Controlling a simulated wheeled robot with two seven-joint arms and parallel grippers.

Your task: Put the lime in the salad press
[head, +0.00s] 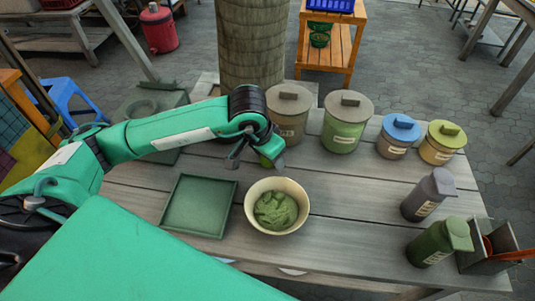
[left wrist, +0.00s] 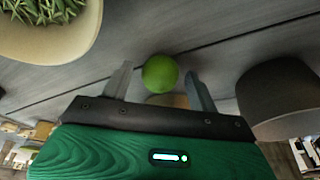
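The lime (left wrist: 160,73) is a round green fruit, seen in the left wrist view between the two fingers of my left gripper (left wrist: 160,88), with a gap on each side. In the head view my left gripper (head: 257,161) is low over the table behind the cream bowl, and the lime (head: 266,161) is partly hidden by it. The gripper is open. The cream bowl (head: 252,213) holds a green mass; it also shows at the upper left of the left wrist view (left wrist: 50,45). I cannot tell for certain which vessel is the salad press. My right gripper is not in view.
A green square tray (head: 198,205) lies left of the bowl. Lidded jars (head: 345,125) stand along the back, close to the gripper's right. Dark bottles (head: 430,195) and a small caddy (head: 488,248) stand at the right. The table right of the bowl is clear.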

